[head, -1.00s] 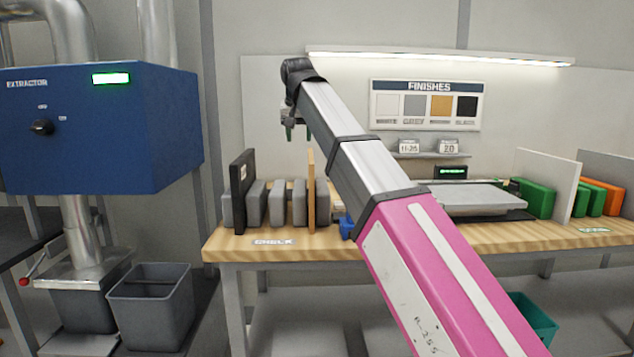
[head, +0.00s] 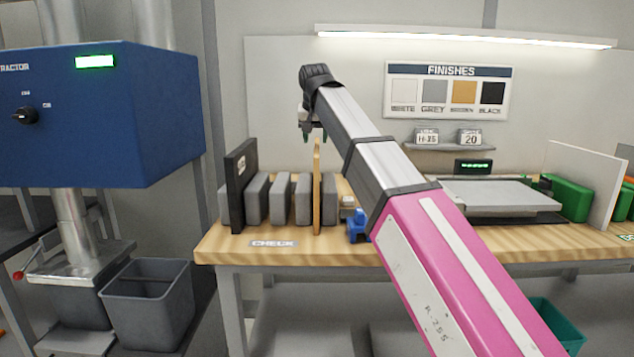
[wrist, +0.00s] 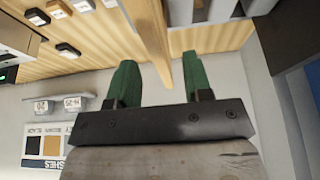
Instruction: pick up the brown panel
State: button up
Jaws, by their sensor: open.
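My gripper (head: 314,138) is open, pointing down at the height of the panel's top edge. In the wrist view the two green fingers of my gripper (wrist: 158,65) are spread apart. The brown panel (wrist: 150,30) shows edge-on in the gap between them, nearer the left finger. I see no contact; how deep it reaches between the fingers I cannot tell.
Grey blocks (head: 279,199) stand close left of the panel, with a black panel (head: 236,190) near the row's left end. A small blue item (head: 357,226) sits to the right.

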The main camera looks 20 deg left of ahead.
aim_at(317, 146)
jog(key=shift+d+x, duration=0.15)
jog(key=shift+x, duration=1.15)
jog(key=shift+d+x, duration=0.15)
jog(key=shift+x, duration=1.15)
grip_shut()
jog(key=shift+a, duration=0.1)
